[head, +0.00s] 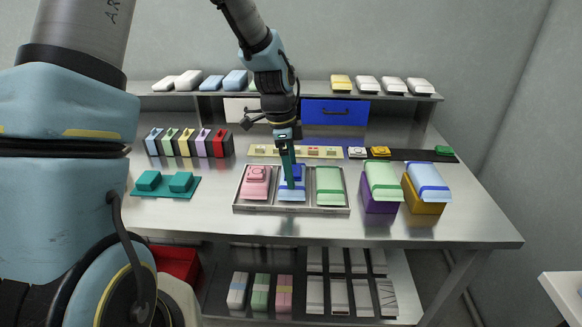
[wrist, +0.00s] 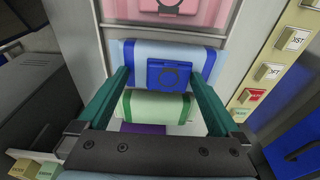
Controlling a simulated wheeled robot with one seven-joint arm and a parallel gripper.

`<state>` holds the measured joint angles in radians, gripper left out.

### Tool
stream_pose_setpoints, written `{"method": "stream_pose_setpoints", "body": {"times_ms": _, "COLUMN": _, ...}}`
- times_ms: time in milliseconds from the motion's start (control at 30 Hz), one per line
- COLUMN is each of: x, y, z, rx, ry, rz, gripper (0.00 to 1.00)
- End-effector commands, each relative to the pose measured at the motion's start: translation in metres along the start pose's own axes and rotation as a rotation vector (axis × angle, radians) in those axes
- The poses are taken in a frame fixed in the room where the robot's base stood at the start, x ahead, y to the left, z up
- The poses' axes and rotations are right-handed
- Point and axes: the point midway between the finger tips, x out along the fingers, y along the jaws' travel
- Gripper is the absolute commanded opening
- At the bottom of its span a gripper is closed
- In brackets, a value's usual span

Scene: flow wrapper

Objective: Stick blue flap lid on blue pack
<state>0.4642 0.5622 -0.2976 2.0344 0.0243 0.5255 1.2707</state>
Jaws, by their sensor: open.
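The blue pack (head: 292,195) lies in the middle compartment of a grey tray (head: 291,210). In the wrist view the light blue pack (wrist: 140,52) has a dark blue band along its edge. My gripper (head: 290,184) is down over the pack. In the wrist view my gripper (wrist: 167,76) is open, with one teal finger on each side of the lid and visible gaps between. In the head view the fingers hide part of the lid.
In the tray, a pink pack (head: 255,185) with a pink lid lies left and a green pack (head: 329,185) lies right. A strip of small labelled blocks (head: 262,151) runs behind. Loose yellow (head: 379,152) and green (head: 445,150) lids sit on a dark strip. Bins with packs stand right.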

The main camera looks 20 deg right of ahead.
Motion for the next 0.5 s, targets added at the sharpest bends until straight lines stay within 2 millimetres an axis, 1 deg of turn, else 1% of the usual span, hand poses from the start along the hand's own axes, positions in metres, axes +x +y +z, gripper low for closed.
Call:
{"method": "stream_pose_setpoints", "body": {"times_ms": 267, "x": -0.003, "y": -0.001, "z": 0.000, "rx": 0.000, "ry": 0.000, "rz": -0.003, "gripper": 1.00}}
{"method": "stream_pose_setpoints", "body": {"times_ms": 367, "x": -0.012, "y": -0.001, "z": 0.000, "rx": 0.000, "ry": 0.001, "rz": -0.005, "gripper": 1.00}}
{"method": "stream_pose_setpoints", "body": {"times_ms": 467, "x": -0.029, "y": -0.002, "z": 0.000, "rx": -0.001, "ry": 0.001, "rz": -0.007, "gripper": 1.00}}
{"method": "stream_pose_setpoints", "body": {"times_ms": 500, "x": -0.037, "y": -0.002, "z": 0.001, "rx": -0.001, "ry": 0.001, "rz": -0.008, "gripper": 1.00}}
